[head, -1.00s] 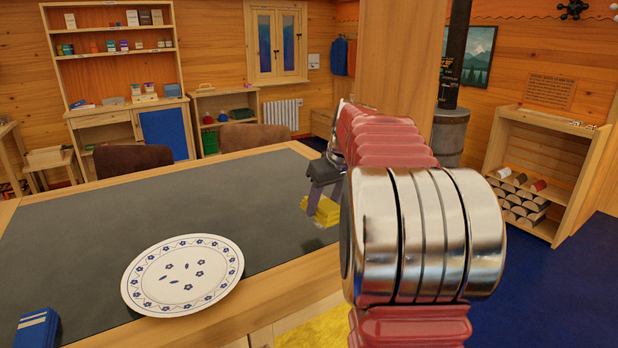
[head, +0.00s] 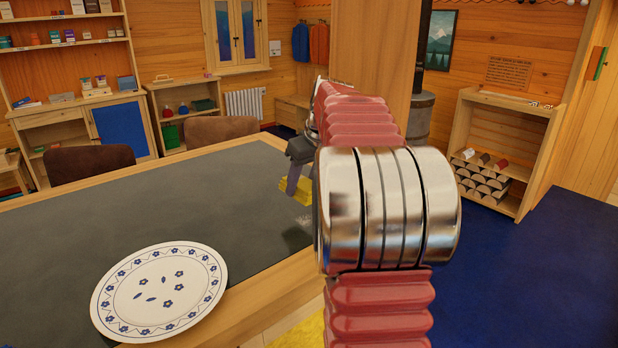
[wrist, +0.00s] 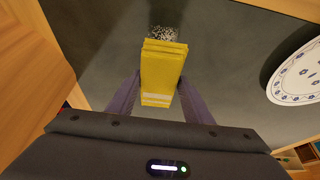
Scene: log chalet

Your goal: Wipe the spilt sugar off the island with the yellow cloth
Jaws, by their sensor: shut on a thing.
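The yellow cloth (wrist: 163,75) is a folded, blocky pad held between the two fingers of my gripper (wrist: 158,84). In the head view the cloth (head: 299,194) shows partly behind my gripper (head: 290,185), over the dark top of the island (head: 150,215) near its right edge. I cannot tell whether the cloth touches the top. The spilt sugar (wrist: 164,33) is a small speckled white patch just beyond the cloth's upper end in the wrist view. In the head view a faint pale patch of it (head: 305,220) shows on the near side of the cloth.
A white plate with blue flowers (head: 160,291) lies on the island's near part, left of the cloth. Brown chairs (head: 90,166) stand along the far side. The dark top between plate and chairs is clear. A log shelf (head: 500,150) stands at the right.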

